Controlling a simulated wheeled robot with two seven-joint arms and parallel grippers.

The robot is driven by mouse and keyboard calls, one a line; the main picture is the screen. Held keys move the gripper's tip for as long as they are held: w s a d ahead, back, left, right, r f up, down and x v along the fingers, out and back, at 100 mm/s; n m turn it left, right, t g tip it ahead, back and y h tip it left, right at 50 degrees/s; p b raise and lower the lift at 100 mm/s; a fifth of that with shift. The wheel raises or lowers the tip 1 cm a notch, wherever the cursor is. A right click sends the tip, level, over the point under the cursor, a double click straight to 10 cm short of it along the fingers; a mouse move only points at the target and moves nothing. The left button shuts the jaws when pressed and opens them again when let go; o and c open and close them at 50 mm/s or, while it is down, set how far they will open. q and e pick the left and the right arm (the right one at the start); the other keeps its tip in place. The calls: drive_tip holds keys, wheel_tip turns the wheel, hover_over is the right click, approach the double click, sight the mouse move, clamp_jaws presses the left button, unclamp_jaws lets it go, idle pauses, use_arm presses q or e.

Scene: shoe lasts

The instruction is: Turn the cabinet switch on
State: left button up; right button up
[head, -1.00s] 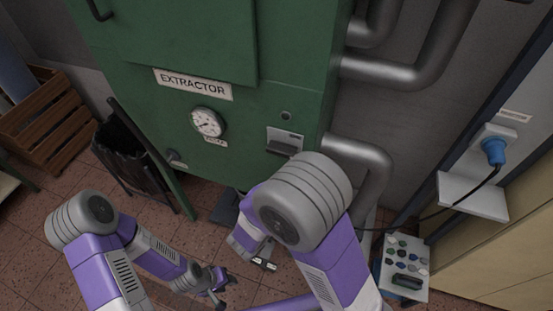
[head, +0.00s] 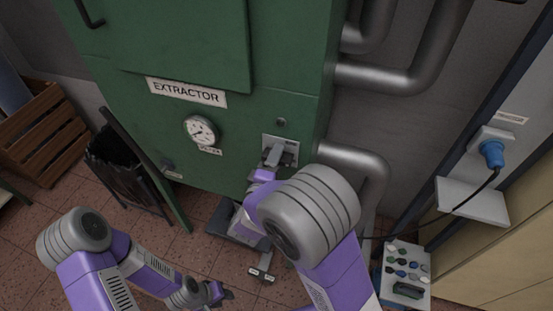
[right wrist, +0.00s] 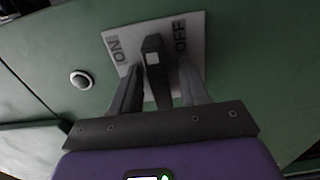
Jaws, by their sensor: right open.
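The green cabinet (head: 230,120) carries a pale switch plate (head: 291,140) low on its front. In the right wrist view the plate (right wrist: 196,50) reads ON at left and OFF at right. A dark switch lever (right wrist: 153,66) with a light square on its end sticks out from it. My right gripper (right wrist: 160,92) is open, with one finger on each side of the lever; contact is unclear. In the head view my right gripper (head: 272,158) is at the switch, partly covering it. My left gripper (head: 224,294) is low over the floor, away from the cabinet; its jaws are too small to read.
A gauge (head: 201,131) and an EXTRACTOR label (head: 186,92) are on the cabinet front. A round button (right wrist: 81,79) sits beside the plate. Grey pipes (head: 400,77) run on the right.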

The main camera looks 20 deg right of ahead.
drive_tip(key=shift+c, duration=0.2)
clamp_jaws()
